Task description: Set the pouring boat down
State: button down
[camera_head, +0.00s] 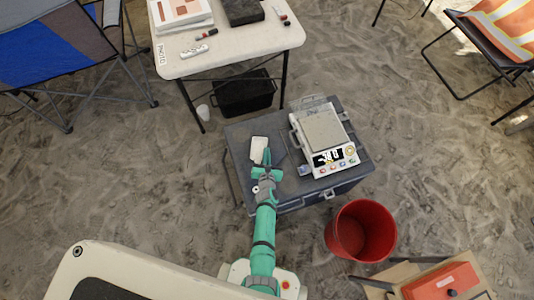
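A small white, roughly rectangular piece (259,146), which looks like the pouring boat, is at the left part of the dark grey case top (288,191). My gripper (265,158) is right at its near end, over the case top, and overlaps it in this view. The fingers are small and partly covered by my wrist, so I cannot tell whether they are closed on the piece. I also cannot tell whether the piece rests on the case or is held just above it.
A digital scale (324,132) stands on the right of the case. A red bucket (385,232) is on the floor at the lower right. A white table (232,50) with papers and markers stands behind, with a black crate (245,95) below. Folding chairs stand at both sides.

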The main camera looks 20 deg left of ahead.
jog(key=shift+f, duration=0.4)
jog(key=c, duration=2)
grip_release()
jog(key=shift+c, duration=0.2)
jog(key=shift+r, duration=0.1)
